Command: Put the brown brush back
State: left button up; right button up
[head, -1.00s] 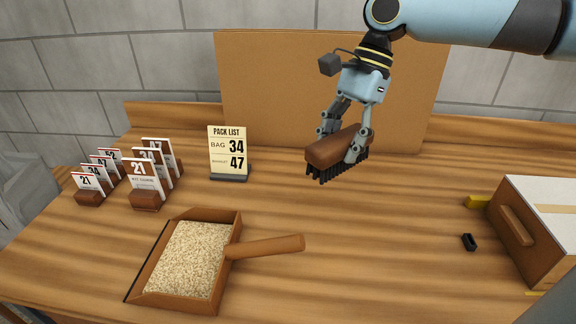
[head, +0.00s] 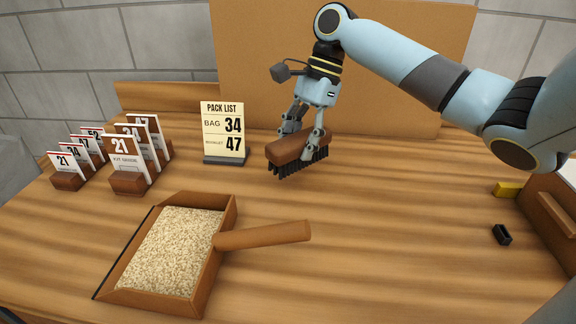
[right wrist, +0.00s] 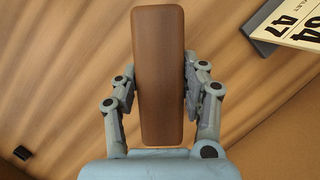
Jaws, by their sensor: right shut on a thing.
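The brown brush (head: 288,151) has a wooden back and black bristles pointing down. My right gripper (head: 302,148) is shut on it, with one finger on each side of the wooden back. The brush hangs level or nearly so at the back middle of the table; whether the bristles touch the wood I cannot tell. In the right wrist view the brush's back (right wrist: 158,75) fills the space between the two fingers (right wrist: 158,90). My left gripper is not in view.
A dustpan (head: 200,303) full of grain stands at the front left, its handle (head: 265,235) pointing right. A pack list sign (head: 223,130) stands left of the brush. Card holders (head: 130,184) are at the left. A yellow block (head: 507,189), a small black piece (head: 502,234) and a box (head: 556,215) are at the right.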

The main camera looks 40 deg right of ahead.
jog(key=shift+w+a+f, duration=0.2)
jog(key=shift+w+f, duration=0.2)
jog(key=shift+w, duration=0.2)
jog(key=shift+w+a+f, duration=0.15)
jog(key=shift+w+f, duration=0.25)
jog(key=shift+w, duration=0.2)
notch_tip(320, 180, down, 4)
jog(key=shift+r+b, duration=0.1)
jog(key=shift+b, duration=0.2)
jog(key=o, duration=1.1)
jog(key=v, duration=1.2)
jog(key=shift+s+p, duration=0.1)
jog(key=shift+p, duration=0.25)
